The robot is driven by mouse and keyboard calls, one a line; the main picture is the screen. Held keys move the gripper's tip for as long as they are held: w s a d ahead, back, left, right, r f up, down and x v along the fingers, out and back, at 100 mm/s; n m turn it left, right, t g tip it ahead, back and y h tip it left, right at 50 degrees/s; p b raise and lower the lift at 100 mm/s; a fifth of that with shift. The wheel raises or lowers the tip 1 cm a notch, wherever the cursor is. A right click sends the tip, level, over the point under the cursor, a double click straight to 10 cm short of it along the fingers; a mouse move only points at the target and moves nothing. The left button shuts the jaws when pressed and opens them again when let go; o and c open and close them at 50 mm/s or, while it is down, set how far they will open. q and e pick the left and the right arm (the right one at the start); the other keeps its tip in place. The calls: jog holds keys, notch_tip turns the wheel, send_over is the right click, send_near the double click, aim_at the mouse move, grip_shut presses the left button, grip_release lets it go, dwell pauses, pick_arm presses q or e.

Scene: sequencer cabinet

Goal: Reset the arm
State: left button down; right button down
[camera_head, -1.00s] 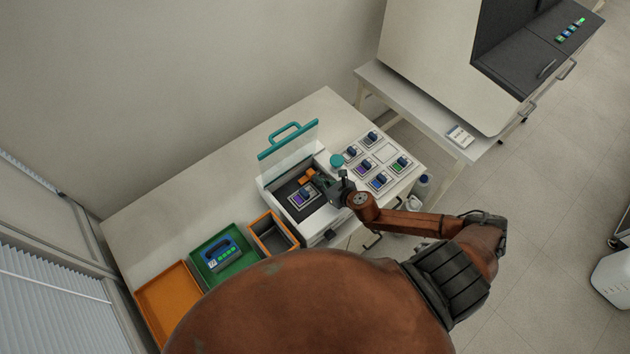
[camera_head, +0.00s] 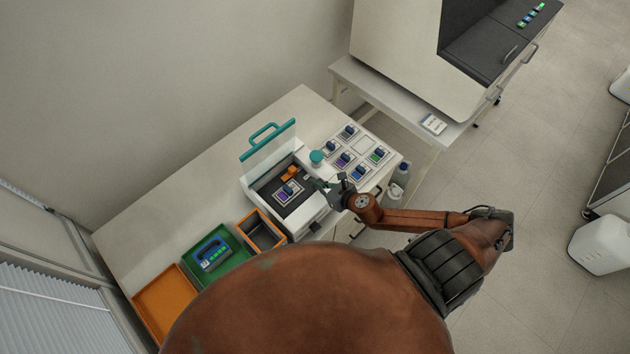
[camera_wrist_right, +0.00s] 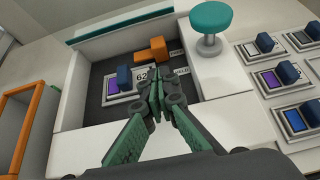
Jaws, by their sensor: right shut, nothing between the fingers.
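My right arm (camera_head: 425,218) reaches in from the right side of the head view. Its gripper (camera_head: 314,184) is at the front right edge of the white open-lidded machine (camera_head: 305,222). In the right wrist view the gripper (camera_wrist_right: 157,84) has its green fingers together, with nothing between them. Past the fingertips, a cartridge with a purple screen and blue grip (camera_wrist_right: 122,82) lies in the machine's dark bay. An orange block (camera_wrist_right: 152,52) sits behind it. The gripper appears above the machine's front edge, apart from the cartridge. My left gripper is not in view.
A teal knob (camera_head: 316,157) stands right of the bay, beside several cartridges (camera_head: 342,160) on the table. The clear lid (camera_head: 268,146) stands raised. An orange-rimmed bin (camera_head: 262,231), green tray (camera_head: 232,264) and orange tray (camera_head: 166,301) lie left. A white bottle (camera_head: 395,190) stands beyond the table's right end.

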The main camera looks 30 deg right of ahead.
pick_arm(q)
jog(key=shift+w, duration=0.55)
